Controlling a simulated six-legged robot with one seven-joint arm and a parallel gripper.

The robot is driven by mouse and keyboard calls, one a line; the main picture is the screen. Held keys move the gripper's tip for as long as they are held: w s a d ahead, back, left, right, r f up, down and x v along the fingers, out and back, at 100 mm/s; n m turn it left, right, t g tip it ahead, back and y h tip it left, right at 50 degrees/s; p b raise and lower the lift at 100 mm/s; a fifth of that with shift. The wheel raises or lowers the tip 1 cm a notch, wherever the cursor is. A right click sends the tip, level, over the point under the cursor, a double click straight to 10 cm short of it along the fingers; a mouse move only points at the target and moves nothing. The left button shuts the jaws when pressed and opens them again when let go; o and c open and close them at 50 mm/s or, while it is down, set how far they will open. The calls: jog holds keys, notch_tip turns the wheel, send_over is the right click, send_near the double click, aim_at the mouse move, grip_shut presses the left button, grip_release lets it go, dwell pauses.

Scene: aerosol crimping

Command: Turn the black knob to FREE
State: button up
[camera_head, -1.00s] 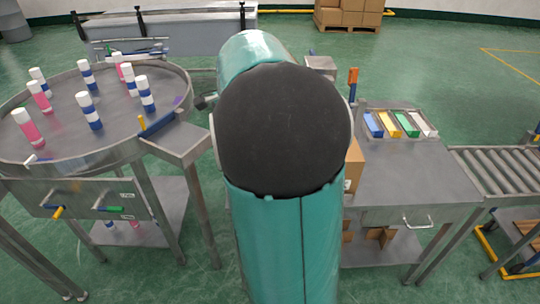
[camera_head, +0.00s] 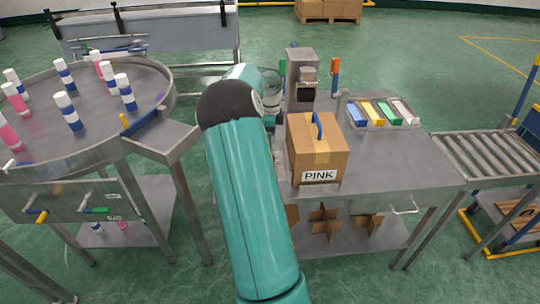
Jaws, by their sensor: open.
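I cannot make out the black knob or any FREE marking in this view. A grey metal machine (camera_head: 302,72) stands at the back of the steel workbench, right of my arm. My teal arm with its black joint cover reaches forward through the middle of the picture and hides part of the bench's left side. Its far end stops beside the machine's left side. My gripper's fingers are not visible; they are hidden behind the arm or the machine.
A cardboard box marked PINK (camera_head: 318,157) with a blue handle stands on the workbench (camera_head: 400,165) before the machine. Behind it is a tray (camera_head: 384,113) of coloured blocks. A round table (camera_head: 100,120) with several bottles is left, a roller conveyor (camera_head: 485,155) right.

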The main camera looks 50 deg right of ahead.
notch_tip(320, 180, down, 9)
dwell(0.3)
jog(key=c, duration=1)
